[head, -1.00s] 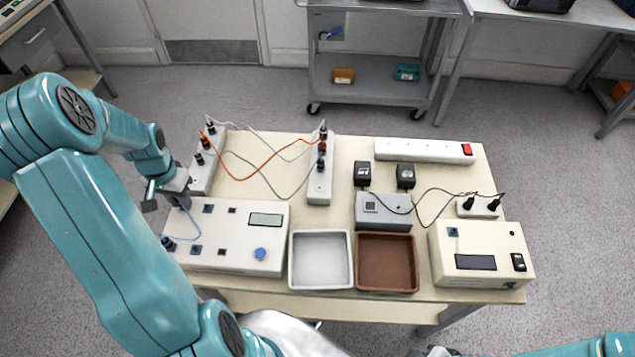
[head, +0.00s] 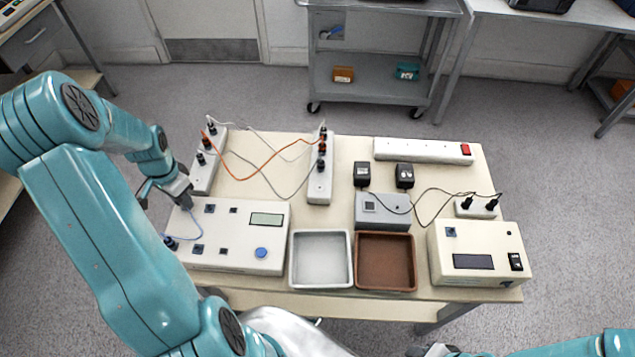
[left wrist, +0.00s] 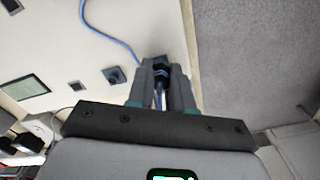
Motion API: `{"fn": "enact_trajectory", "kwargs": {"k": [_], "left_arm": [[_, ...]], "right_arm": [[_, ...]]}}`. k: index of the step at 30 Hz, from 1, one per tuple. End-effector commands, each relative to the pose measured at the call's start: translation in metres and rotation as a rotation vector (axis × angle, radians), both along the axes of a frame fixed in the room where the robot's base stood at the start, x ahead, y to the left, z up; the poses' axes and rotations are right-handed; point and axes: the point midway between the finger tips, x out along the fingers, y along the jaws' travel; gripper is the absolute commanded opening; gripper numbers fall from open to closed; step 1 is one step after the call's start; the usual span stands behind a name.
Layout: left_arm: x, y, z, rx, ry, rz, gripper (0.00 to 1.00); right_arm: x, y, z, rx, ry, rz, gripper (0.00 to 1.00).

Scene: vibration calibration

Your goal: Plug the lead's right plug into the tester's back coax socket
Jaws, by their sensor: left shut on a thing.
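The cream tester (head: 225,262) stands at the front left of the table. Its back coax socket (head: 210,208) is a dark square on the top, seen also in the left wrist view (left wrist: 115,76). My left gripper (head: 184,200) is by the tester's back left corner, left of that socket. It is shut on the lead's right plug (left wrist: 160,74), mostly hidden between the fingers. The plug is apart from the socket. The blue lead (left wrist: 112,38) runs to its other plug (head: 169,242) at the tester's left edge. My right gripper is out of view.
A front socket (head: 197,249) and blue button (head: 261,253) are on the tester. Two power strips (head: 204,172) (head: 320,185) with plugs stand behind. A white tray (head: 292,262) and brown tray (head: 413,265) lie to the right.

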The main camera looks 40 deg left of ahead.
Motion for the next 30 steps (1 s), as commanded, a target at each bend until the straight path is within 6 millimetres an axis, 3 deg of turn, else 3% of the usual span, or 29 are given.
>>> {"fn": "enact_trajectory", "kwargs": {"k": [12, 13, 15, 30], "left_arm": [[-0.0002, 0.0003, 0.0001, 0.001, 0.000, -0.067, 0.00], [-0.0002, 0.0003, 0.0001, 0.001, 0.000, -0.066, 0.27], [-0.0002, 0.0003, 0.0001, 0.001, 0.000, -0.066, 0.50], [0.0000, 0.0002, 0.0085, 0.001, 0.000, -0.065, 0.50]], "right_arm": [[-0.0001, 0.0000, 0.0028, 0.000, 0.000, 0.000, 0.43], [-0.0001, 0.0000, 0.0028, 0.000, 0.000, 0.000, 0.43], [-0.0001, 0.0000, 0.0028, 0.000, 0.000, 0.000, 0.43], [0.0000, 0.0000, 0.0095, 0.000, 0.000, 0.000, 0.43]]}}
